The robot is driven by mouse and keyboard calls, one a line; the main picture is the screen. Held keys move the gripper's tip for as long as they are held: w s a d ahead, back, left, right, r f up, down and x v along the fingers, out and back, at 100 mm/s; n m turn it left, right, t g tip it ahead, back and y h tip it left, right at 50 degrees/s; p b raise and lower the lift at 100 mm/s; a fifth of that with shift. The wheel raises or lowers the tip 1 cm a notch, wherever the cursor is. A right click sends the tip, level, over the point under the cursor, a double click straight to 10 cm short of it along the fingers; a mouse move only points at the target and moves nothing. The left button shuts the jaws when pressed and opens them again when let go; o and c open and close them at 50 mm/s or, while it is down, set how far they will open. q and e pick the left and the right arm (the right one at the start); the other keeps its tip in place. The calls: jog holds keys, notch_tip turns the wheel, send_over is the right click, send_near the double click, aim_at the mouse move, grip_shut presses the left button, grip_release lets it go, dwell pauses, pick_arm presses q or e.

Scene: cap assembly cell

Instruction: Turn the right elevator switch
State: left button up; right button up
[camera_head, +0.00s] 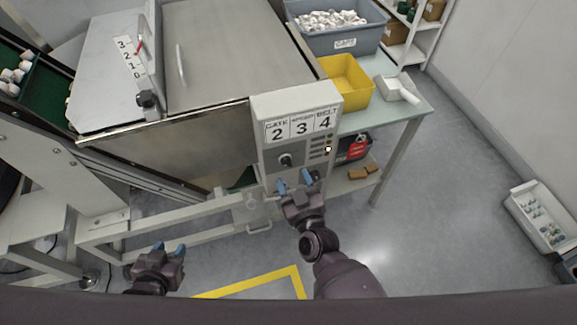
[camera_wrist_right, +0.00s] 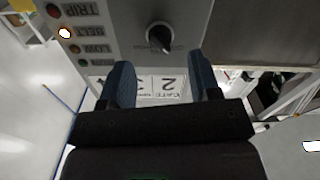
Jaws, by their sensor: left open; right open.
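A grey control box (camera_head: 296,104) with a sign reading 2, 3, 4 stands at the front of the machine. On its face is a dark rotary knob (camera_head: 286,160); a knob also shows in the right wrist view (camera_wrist_right: 158,38), its pointer toward the lower part of that picture. I cannot read its label. My right gripper (camera_head: 294,182) is open in front of the lower panel, its blue fingers hiding part of it. In the wrist view the knob lies beyond the fingertips, between their lines. My left gripper (camera_head: 169,249) is open and empty, low at the left.
Indicator lamps with labels such as TRIP, BELT and LOW (camera_wrist_right: 85,30) sit beside the knob. A green-topped table (camera_head: 405,108) with a yellow bin (camera_head: 346,82) and a grey bin of caps (camera_head: 335,40) stands behind.

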aim_at(288, 166)
jog(key=shift+x, duration=2.25)
pick_arm(q)
jog(key=shift+s+f, duration=0.55)
jog(key=shift+w, duration=0.15)
pick_arm(e)
jog(key=shift+c, duration=0.3)
jog(key=c, duration=0.9)
pick_arm(q)
jog(key=shift+w+r, duration=0.2)
pick_arm(e)
jog(key=shift+o, duration=0.2)
